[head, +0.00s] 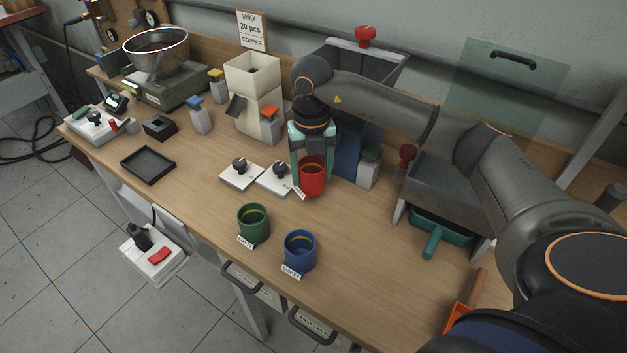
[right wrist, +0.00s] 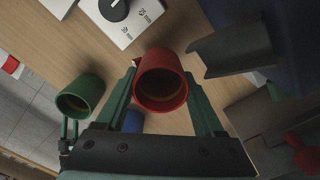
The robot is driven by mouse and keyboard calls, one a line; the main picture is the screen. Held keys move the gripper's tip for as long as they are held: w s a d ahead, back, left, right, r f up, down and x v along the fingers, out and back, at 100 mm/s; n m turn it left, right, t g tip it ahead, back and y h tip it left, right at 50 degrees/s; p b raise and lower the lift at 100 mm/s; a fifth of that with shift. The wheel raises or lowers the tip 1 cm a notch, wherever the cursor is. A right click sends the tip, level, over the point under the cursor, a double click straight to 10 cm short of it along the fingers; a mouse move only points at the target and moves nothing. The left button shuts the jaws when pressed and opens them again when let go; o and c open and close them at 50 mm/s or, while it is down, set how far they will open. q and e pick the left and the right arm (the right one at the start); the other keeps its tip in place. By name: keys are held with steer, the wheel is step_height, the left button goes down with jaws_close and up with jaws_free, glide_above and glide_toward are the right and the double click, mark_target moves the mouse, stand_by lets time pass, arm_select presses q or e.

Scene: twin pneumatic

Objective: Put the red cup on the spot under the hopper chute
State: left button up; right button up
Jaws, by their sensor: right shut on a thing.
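My right gripper (head: 311,157) is shut on the red cup (head: 313,181), which is upright near the middle of the bench. In the right wrist view the red cup (right wrist: 161,82) sits between the two green fingers, its open mouth toward the camera and looking empty. A dark grey chute (right wrist: 233,49) is right of the cup there, apart from it in the picture. In the head view a grey hopper (head: 362,62) stands behind my arm on a blue body (head: 346,150), partly hidden. I cannot see a marked spot under the chute. My left gripper is not in view.
A green cup (head: 253,223) and a blue cup (head: 300,250) stand in front. White dial boxes (head: 240,174) are left of the red cup. A cream hopper (head: 252,85) stands behind. A grey bin stand (head: 440,185) is right. The bench between the cups and stand is clear.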

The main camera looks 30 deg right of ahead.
mark_target(313, 183)
steer(key=shift+w+d+f+p, duration=0.1)
steer(key=shift+d+f+p, duration=0.05)
steer(key=shift+f, duration=0.8)
steer(key=shift+d+f+p, duration=0.15)
steer(key=shift+f, duration=0.75)
steer(key=shift+f, duration=0.2)
steer(key=o, duration=1.5)
step_height(313, 183, up, 12)
steer(key=shift+r+b, duration=0.25)
steer(key=shift+b, duration=0.1)
